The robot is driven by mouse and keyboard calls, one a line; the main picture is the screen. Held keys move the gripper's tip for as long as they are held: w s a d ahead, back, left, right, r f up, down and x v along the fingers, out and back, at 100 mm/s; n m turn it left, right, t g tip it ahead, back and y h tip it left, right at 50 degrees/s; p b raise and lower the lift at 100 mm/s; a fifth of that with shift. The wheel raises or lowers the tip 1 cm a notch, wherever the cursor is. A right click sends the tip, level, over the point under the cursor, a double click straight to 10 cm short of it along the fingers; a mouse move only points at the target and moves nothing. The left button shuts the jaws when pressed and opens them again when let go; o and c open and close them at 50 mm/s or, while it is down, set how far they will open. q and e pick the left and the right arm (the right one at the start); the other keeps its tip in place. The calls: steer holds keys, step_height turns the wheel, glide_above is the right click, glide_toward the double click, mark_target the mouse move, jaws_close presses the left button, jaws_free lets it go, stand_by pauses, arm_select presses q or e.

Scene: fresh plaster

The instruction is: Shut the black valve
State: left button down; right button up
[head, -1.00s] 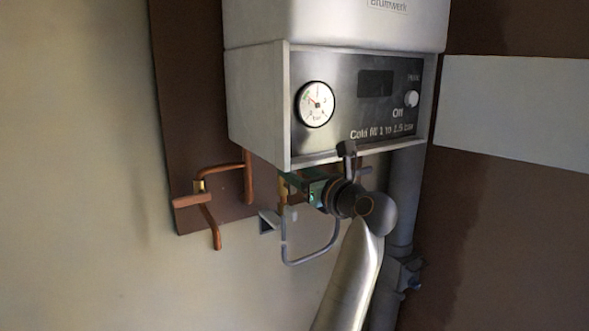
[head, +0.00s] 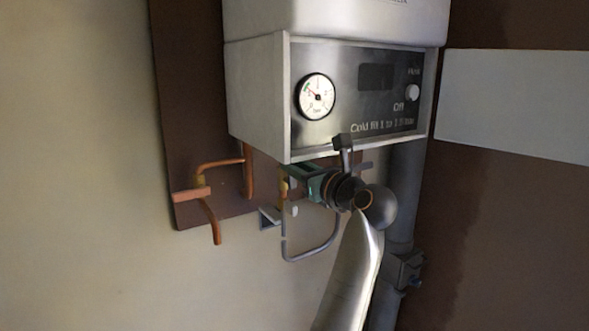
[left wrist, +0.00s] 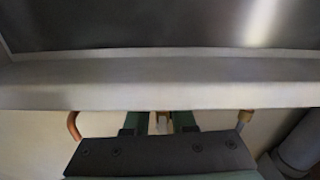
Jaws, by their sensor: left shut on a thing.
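My left gripper (head: 297,178), with green fingers, is under the front lower edge of the grey boiler (head: 257,98). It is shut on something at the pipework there. In the left wrist view, its two fingers (left wrist: 159,120) stand either side of a small brownish piece, largely hidden by the boiler's edge and the gripper body. I cannot make out a black valve handle; the gripper hides that spot. A brass fitting (head: 284,187) shows just beside the fingertips. The round pressure gauge (head: 317,96) is on the boiler's front panel. My right gripper is not in view.
Copper pipes (head: 213,215) with a brass joint are on the brown backboard to the left. A thin grey looped pipe (head: 312,256) hangs below the gripper. A thick grey pipe (head: 402,200) runs down at right. A pale panel (head: 515,105) is farther right.

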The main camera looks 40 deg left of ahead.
arm_select(q)
steer(key=s+f+n+b, duration=0.1)
steer(key=n+b, duration=0.4)
steer(key=s+a+f+n+b, duration=0.1)
steer(key=n+b, duration=0.4)
steer(key=s+f+n+b, duration=0.1)
steer(key=f+n+b, duration=0.1)
steer(key=n+b, duration=0.3)
steer(key=shift+s+a, duration=0.25)
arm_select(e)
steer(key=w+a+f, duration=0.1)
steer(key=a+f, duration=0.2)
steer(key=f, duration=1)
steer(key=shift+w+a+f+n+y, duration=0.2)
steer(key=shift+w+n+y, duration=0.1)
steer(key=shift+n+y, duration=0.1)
arm_select(q)
steer(key=shift+f+n+b, duration=0.4)
steer(key=shift+n+b, duration=0.7)
steer(key=shift+n, duration=0.1)
steer(key=c, duration=0.8)
jaws_free()
steer(key=shift+s+r, duration=0.1)
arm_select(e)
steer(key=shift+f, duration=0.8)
arm_select(q)
steer(key=shift+d, duration=0.1)
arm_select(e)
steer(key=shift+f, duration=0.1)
